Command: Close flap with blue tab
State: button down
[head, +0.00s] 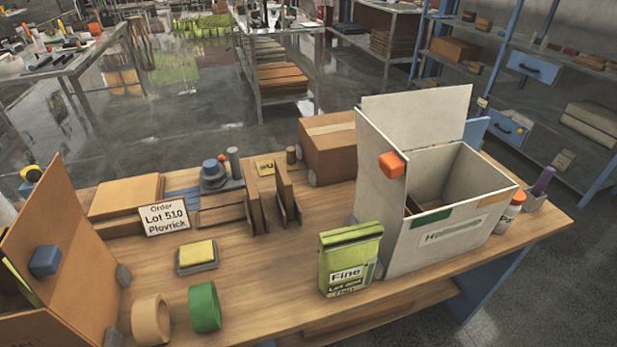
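A brown cardboard box (50,330) stands at the left edge, cut off by the frame. Its tall brown flap (82,240) stands up, leaning, with a blue block-like tab (45,260) on the face toward the opening. The opening is partly visible, with something green inside. A white box (440,245) stands at the right, open at the top. Its left flap (367,165) stands up and bears an orange tab (392,164); its back flap (415,115) is also raised. A blue piece (476,130) shows behind the white box, mostly hidden. My gripper is not in view.
A green "Fine" packet (348,262) stands before the white box. A green roll (204,307), a tan roll (150,318), a yellow pad (197,254) and an order card (164,217) are on the wooden table. The table's middle front is mostly clear.

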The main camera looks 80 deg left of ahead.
aim_at(37, 245)
jog(key=i, duration=0.95)
jog(key=u, duration=4.25)
